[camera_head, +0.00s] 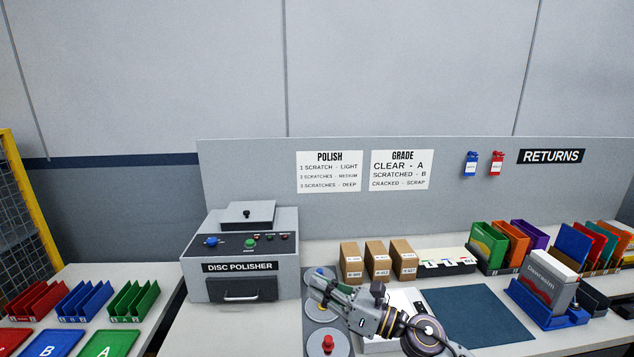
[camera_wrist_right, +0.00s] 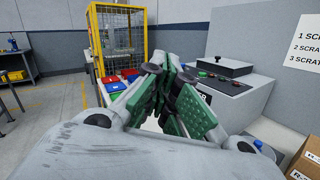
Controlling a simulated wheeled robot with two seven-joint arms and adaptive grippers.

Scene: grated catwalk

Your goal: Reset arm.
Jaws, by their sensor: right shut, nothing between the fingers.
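My right arm comes in from the bottom right in the head view. Its gripper (camera_head: 318,292) hangs over the strip of round pads beside the disc polisher. In the right wrist view the green-padded fingers (camera_wrist_right: 165,95) are closed together with nothing between them, pointing toward the yellow cage and the polisher. My left gripper does not show in either view.
The grey disc polisher (camera_head: 240,287) stands left of the gripper. Brown boxes (camera_head: 377,262) stand behind it. A blue mat (camera_head: 478,312) and a blue tray with a grey case (camera_head: 549,288) lie to the right. Coloured racks and trays (camera_head: 84,299) are at far left.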

